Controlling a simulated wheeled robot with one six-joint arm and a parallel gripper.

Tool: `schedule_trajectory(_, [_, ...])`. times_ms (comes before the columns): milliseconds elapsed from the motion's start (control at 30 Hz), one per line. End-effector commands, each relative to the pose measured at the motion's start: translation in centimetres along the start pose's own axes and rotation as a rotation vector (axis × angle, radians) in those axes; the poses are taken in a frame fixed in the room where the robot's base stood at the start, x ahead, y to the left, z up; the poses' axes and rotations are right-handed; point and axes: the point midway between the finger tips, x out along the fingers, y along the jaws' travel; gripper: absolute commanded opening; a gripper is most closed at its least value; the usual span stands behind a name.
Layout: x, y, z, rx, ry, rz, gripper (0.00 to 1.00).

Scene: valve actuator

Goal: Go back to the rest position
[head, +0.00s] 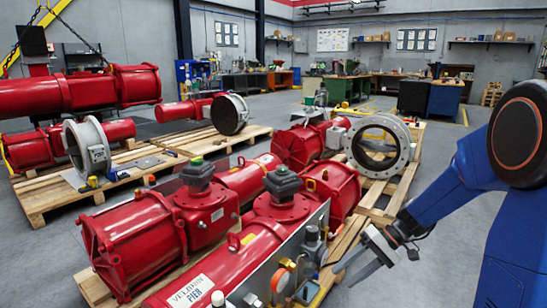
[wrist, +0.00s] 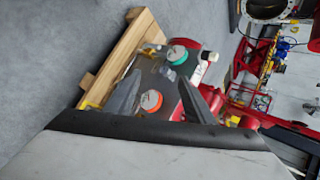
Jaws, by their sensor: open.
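My gripper (head: 345,275) is at the lower right in the head view, on the end of my blue arm. Its two fingers are apart with nothing seen between them, and they point left toward the control panel of the nearest red actuator (head: 265,240). In the wrist view the dark fingers of my gripper (wrist: 160,92) are spread. An orange-faced round fitting (wrist: 151,100) shows in the gap between them, and a green-faced one (wrist: 177,54) lies beyond. The orange fitting (head: 281,281) also shows in the head view. I cannot tell the exact distance from the fingers to the panel.
A wooden pallet (head: 345,240) lies under the red actuators. A second pallet (head: 45,198) with more red actuators is at the left. Grey floor (head: 440,270) is clear around my arm.

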Motion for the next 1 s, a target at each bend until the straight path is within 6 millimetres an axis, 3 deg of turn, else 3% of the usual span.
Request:
schedule_trajectory(400, [-2.4, -3.0, 8.4, -0.042, 0.039, 0.276, 0.48])
schedule_trajectory(1000, [-6.2, -3.6, 18.5, -0.100, 0.248, 0.627, 0.48])
